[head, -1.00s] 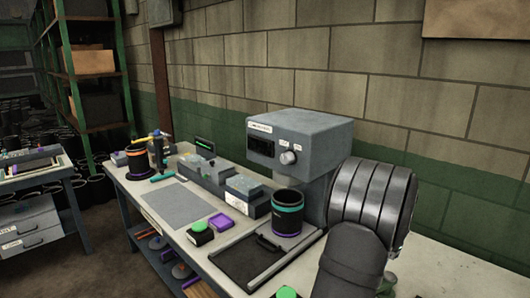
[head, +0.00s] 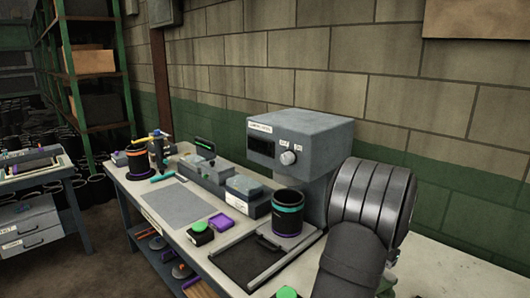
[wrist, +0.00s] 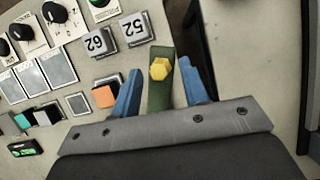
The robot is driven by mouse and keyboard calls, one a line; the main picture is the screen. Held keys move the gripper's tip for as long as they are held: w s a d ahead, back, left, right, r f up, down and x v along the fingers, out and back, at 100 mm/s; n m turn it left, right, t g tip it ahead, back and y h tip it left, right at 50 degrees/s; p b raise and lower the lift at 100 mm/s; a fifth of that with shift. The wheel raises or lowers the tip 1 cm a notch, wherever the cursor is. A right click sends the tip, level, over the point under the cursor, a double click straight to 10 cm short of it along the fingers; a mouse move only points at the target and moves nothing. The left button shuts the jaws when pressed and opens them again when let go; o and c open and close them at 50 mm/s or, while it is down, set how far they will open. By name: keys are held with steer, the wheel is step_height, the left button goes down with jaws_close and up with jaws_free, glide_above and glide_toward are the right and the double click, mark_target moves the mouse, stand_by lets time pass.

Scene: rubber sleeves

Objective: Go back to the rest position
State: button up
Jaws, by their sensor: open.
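My gripper (wrist: 162,88) shows in the wrist view with its two blue fingers spread apart. A green strip with a yellow hexagonal knob (wrist: 160,68) shows between the fingers; I cannot tell how far below them it lies. No finger is seen closed on it. In the head view only my dark arm links show at the lower right; the gripper itself is out of that view.
A grey mat (head: 174,205) lies bare.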

steer(key=v, duration=1.5)
steer(key=x, duration=1.7)
steer(key=shift+s+d+n+h, duration=0.3)
steer(key=shift+s+d+n, duration=0.05)
steer(key=shift+s+n, duration=0.4)
steer(key=shift+g, duration=0.3)
